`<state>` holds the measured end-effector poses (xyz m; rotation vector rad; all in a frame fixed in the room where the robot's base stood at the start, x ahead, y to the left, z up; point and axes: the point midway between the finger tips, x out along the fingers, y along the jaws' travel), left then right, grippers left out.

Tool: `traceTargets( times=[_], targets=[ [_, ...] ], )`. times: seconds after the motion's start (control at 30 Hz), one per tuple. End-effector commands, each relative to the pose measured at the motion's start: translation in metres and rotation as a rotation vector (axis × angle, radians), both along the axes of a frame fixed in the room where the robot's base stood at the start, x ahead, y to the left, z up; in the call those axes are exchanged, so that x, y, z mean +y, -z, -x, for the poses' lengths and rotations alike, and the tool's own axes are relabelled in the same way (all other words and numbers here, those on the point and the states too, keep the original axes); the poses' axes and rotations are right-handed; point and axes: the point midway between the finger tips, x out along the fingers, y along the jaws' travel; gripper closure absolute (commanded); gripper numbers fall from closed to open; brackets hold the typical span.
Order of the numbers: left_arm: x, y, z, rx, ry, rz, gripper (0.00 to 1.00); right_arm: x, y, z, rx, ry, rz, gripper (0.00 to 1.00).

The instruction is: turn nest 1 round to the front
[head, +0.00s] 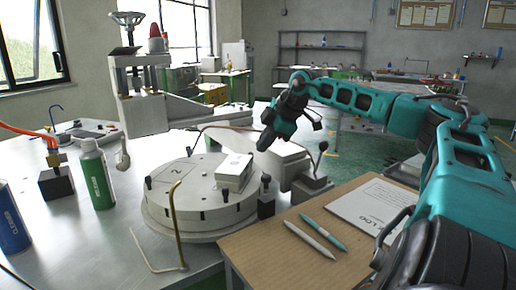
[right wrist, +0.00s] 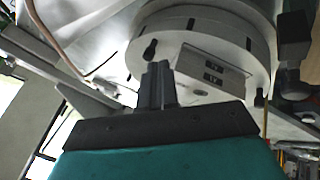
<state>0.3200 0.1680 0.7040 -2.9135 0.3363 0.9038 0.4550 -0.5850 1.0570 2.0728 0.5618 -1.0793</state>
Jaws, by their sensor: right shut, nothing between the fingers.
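The round grey turntable (head: 185,210) stands on the metal table, with a nest mark that looks like a 2 on its left top face. I cannot read a 1 on it. A white block (head: 234,168) with dark holes sits on its far right part. Small dark pegs (head: 225,195) stand at its rim. My right gripper (head: 264,144) is shut and empty, fingers pointing down, behind the turntable's right side. In the right wrist view its fingertips (right wrist: 157,70) are close to a dark peg (right wrist: 150,47); I cannot tell whether they touch. My left gripper is out of view.
A bent brass rod (head: 178,225) rises in front of the turntable. A lever on a block (head: 313,182) and a wooden board (head: 290,258) with pens and paper are at right. A green bottle (head: 97,175) and the grey press (head: 140,105) stand at left.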

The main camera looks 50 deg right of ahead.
Motion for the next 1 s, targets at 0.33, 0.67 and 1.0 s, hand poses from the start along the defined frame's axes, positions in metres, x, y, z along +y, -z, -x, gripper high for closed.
traceTargets(
  times=[0.33,0.67,1.0],
  targets=[
    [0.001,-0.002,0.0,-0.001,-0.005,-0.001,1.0,0.0,0.016,-0.008,0.005,0.0,0.001,1.0],
    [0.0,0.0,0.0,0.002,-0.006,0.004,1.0,0.001,0.027,-0.016,0.003,0.0,0.001,1.0],
    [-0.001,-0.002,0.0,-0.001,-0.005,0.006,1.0,0.002,0.029,-0.02,-0.001,-0.001,0.0,1.0]
  ],
)
